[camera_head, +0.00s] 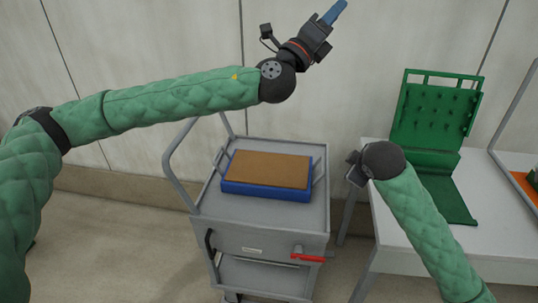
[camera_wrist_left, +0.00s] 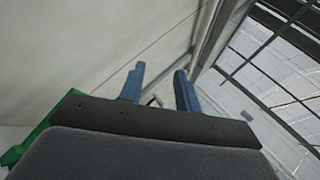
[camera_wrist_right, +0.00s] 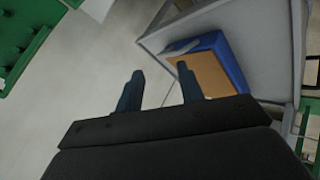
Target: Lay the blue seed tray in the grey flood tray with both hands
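The blue seed tray (camera_head: 265,192) with a flat brown fill lies on the top of a grey trolley (camera_head: 283,217). Grey handle-like bars stand at its left and right ends. It also shows in the right wrist view (camera_wrist_right: 229,62). I cannot make out a grey flood tray apart from the trolley's rimmed top. My left gripper (camera_head: 335,13) is raised high above and beyond the trolley, pointing up and right; its fingers are apart and empty in the left wrist view (camera_wrist_left: 159,88). My right gripper (camera_wrist_right: 158,90) is open and empty, right of the trolley; its fingers are hidden in the head view.
A white table (camera_head: 403,232) stands at the right with a green pegged rack (camera_head: 435,115) and an orange piece (camera_head: 525,188) on it. The trolley has a push handle (camera_head: 177,165) at left and a red lever (camera_head: 308,257) in front. Floor is clear left of the trolley.

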